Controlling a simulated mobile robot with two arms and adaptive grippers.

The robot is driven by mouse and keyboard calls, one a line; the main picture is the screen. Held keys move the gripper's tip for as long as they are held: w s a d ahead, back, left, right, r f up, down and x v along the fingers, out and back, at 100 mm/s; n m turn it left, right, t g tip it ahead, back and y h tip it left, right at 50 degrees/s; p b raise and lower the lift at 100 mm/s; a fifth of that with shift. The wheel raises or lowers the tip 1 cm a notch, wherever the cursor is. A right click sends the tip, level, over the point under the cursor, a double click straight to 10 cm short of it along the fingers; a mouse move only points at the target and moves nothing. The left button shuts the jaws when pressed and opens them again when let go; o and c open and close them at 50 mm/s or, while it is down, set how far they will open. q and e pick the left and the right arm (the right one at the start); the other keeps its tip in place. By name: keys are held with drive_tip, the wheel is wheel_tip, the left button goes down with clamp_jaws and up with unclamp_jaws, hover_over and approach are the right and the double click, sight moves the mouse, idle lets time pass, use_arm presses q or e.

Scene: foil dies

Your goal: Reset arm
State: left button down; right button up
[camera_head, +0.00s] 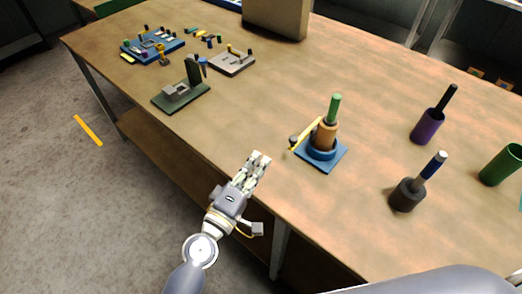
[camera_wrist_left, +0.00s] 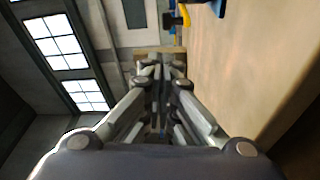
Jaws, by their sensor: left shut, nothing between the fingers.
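My left gripper (camera_head: 259,160) is in the head view at the front edge of the wooden table. Its fingers point up the picture, and they are shut with nothing between them. The left wrist view shows the same closed fingers (camera_wrist_left: 160,75) from behind, with the table (camera_wrist_left: 255,60) on the right side. In the head view the gripper is to the left of the blue-based fixture (camera_head: 330,160) and apart from it. A large grey arm part of mine crosses the lower right of the head view. My right gripper is not in view.
The fixture carries an orange cylinder with a green top (camera_head: 334,108) and a yellow lever. A purple cup (camera_head: 426,127), a dark holder (camera_head: 407,195) and a green cup (camera_head: 502,165) stand to the right. A green-grey fixture (camera_head: 181,94) and small-part trays lie further left. The table's middle is clear.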

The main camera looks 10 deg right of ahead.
use_arm(q)
drive_tip(key=shift+s+a, duration=0.2)
drive_tip(key=shift+a, duration=0.15)
drive_tip(key=shift+d, duration=0.1)
